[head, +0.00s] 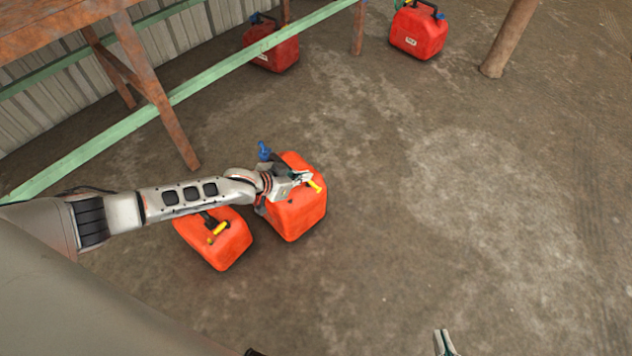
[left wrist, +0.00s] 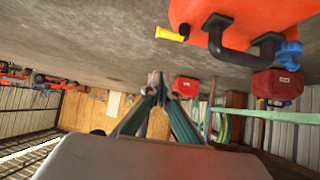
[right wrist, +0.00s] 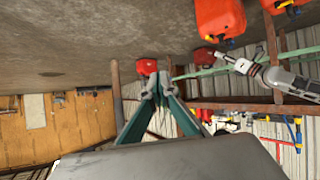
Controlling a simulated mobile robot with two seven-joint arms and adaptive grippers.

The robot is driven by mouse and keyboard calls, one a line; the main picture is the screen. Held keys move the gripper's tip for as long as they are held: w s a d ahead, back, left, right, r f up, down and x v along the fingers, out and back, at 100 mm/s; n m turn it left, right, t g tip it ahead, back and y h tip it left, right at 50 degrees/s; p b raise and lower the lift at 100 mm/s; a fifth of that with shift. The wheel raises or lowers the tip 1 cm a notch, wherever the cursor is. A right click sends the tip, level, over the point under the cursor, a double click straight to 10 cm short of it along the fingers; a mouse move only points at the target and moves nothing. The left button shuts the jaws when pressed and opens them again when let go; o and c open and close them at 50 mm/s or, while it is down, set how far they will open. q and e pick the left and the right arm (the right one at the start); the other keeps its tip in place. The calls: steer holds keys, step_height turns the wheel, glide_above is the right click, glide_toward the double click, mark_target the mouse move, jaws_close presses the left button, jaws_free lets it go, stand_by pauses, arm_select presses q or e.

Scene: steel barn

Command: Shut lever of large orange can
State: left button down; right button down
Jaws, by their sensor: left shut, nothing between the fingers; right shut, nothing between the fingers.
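A large orange can (head: 302,212) stands on the floor in the middle of the head view. A yellow part (head: 315,186) sticks out at its right, and a blue part (head: 264,150) shows at its far left. In the left wrist view the can (left wrist: 255,12) hangs in at the top, with its black handle (left wrist: 228,52), yellow part (left wrist: 170,34) and blue part (left wrist: 289,54). My left gripper (left wrist: 157,80) is shut and empty, over the can's top in the head view. Whether it touches is unclear. My right gripper (head: 443,342) is shut and empty, apart from the cans.
A smaller orange can (head: 228,250) stands beside the large one, partly under my left arm. Two red cans (head: 272,50) (head: 418,33) stand at the back. A green rail (head: 200,85), wooden posts and a corrugated wall lie at the left. Floor at the right is clear.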

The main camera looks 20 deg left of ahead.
mark_target(315, 186)
steer(key=shift+f, duration=0.1)
